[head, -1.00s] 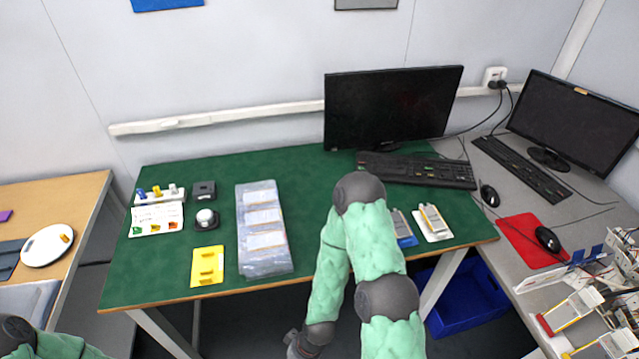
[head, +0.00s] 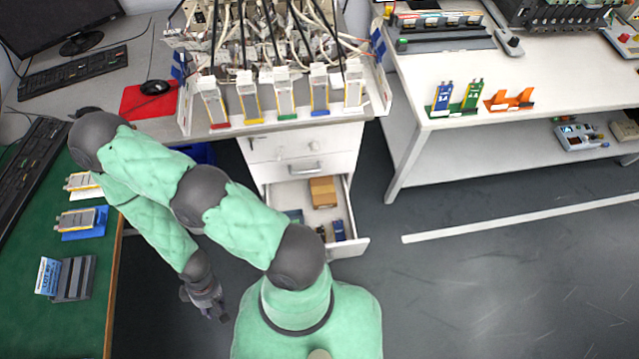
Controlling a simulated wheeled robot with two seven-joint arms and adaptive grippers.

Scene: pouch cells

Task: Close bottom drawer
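The white drawer cabinet (head: 262,172) stands under the grey bench in the head view. Its bottom drawer (head: 350,246) is pulled out towards me. A brown box and several small dark and blue items lie inside. The upper drawers look shut.
The grey bench above the cabinet carries a rack of cells and cables. A white table (head: 440,150) stands at right. The floor (head: 450,290) right of the drawer is clear.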

